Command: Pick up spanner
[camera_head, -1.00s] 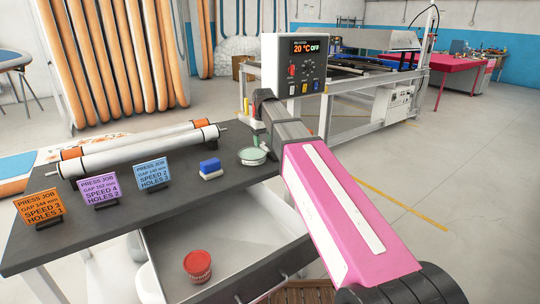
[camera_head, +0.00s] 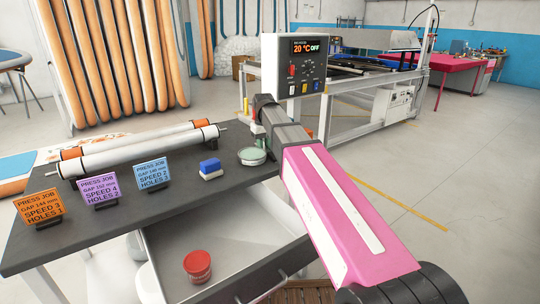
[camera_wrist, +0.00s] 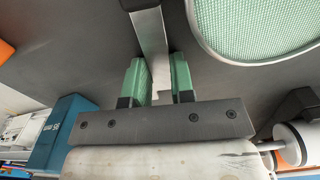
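A grey metal bar (camera_wrist: 151,35), which looks like the spanner, shows in the wrist view. It runs from the top edge down between the two green finger pads of my gripper (camera_wrist: 160,82). One pad is on each side of the bar, close to it. I cannot tell whether both pads touch it. The bar's lower end is partly hidden by the gripper body. In the head view my gripper is hidden behind my arm, over the bench's far right end, and the spanner cannot be made out.
The dark bench (camera_head: 125,212) holds rollers (camera_head: 140,152), several job cards, a blue-and-white block (camera_head: 210,170) and a round green-topped dish (camera_head: 252,156). A control box (camera_head: 294,65) stands behind my arm. An open drawer (camera_head: 215,240) below holds a red tin (camera_head: 197,266).

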